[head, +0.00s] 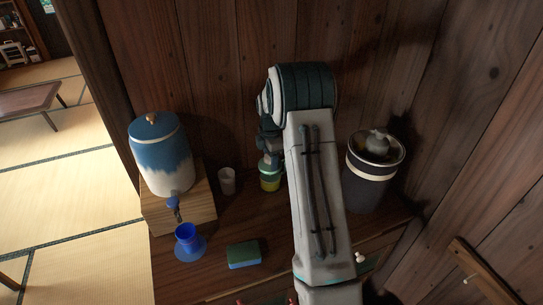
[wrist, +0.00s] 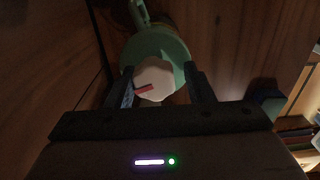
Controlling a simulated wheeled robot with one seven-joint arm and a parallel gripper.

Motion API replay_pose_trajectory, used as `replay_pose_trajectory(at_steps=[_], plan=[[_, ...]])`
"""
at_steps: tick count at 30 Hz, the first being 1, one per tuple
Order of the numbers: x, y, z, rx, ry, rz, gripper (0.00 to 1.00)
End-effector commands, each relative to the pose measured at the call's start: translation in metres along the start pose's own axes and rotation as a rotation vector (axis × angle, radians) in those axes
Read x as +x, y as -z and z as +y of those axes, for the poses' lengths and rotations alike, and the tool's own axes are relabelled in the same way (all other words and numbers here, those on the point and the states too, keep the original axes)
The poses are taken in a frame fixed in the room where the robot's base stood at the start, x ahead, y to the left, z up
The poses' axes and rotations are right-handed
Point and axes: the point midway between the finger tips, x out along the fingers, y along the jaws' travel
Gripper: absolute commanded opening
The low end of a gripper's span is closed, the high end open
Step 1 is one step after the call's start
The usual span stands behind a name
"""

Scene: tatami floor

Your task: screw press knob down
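The screw press (head: 270,181) is a small container with a green top and yellow contents. It stands on the wooden cabinet top, partly hidden behind my arm in the head view. In the wrist view its white knob (wrist: 155,77), with a red mark, sits above a round green lid (wrist: 172,44). My gripper (wrist: 158,76) has one finger on each side of the knob. The left finger is close to the knob, and a narrow gap shows at the right finger. I cannot tell whether either finger touches. In the head view my gripper (head: 269,150) is above the press, largely hidden.
A white cup (head: 227,181) stands left of the press. Further left is a blue-and-white dispenser (head: 163,165) on a wooden box (head: 190,212). A blue vessel (head: 187,238) and a sponge (head: 243,255) lie in front. Wooden walls close the back.

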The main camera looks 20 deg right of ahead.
Motion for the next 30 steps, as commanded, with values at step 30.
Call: replay_pose_trajectory(at_steps=[30], plan=[[0.0138,0.0069,0.0003,0.275,0.003,0.006,0.34]])
